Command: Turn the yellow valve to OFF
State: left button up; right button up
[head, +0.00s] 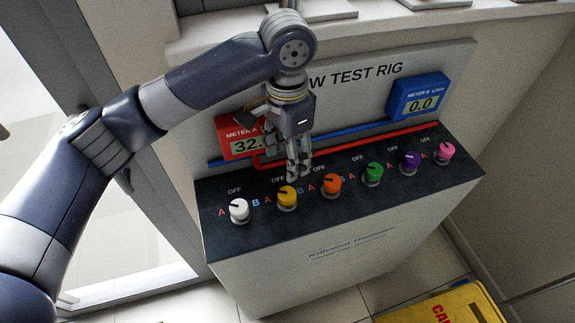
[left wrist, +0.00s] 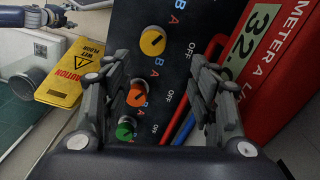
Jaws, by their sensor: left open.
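The yellow valve (head: 287,196) is a round knob on the dark top of the test rig, second from the left. Its dark mark points up-left, between A and OFF, as far as I can tell. In the left wrist view the yellow valve (left wrist: 153,41) shows between my fingers, beyond their tips. My left gripper (head: 298,174) is open and empty, pointing down just above and behind the yellow valve, apart from it. Its spread fingers show in the left wrist view (left wrist: 158,68). My right gripper (left wrist: 62,16) appears small at the top left there; its jaws are unclear.
A white valve (head: 239,210) and an orange valve (head: 332,185) flank the yellow one. Green, purple and pink valves follow to the right. Red Meter A (head: 236,134), partly hidden by my gripper, and blue Meter B (head: 418,97) stand behind. A yellow caution sign (head: 440,306) lies on the floor.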

aim_at(287, 193)
pick_arm(q)
jog(key=shift+s+f+p, duration=0.35)
jog(key=shift+s+f, duration=0.8)
jog(key=shift+f, duration=0.1)
notch_tip(287, 193, down, 3)
jog(key=shift+w+f, duration=0.1)
jog(key=shift+f, duration=0.05)
jog(key=f, duration=0.2)
jog(key=shift+w+f+p, duration=0.25)
jog(key=shift+f+p, duration=0.15)
jog(key=shift+f, duration=0.7)
jog(key=c, duration=1.1)
pick_arm(e)
jog(key=shift+g, duration=0.4)
jog(key=s, duration=0.2)
jog(key=s+r, duration=0.1)
jog(key=s, duration=0.2)
jog(key=shift+s+a+r, duration=0.1)
jog(key=shift+s+r, duration=0.15)
jog(key=shift+s, duration=0.15)
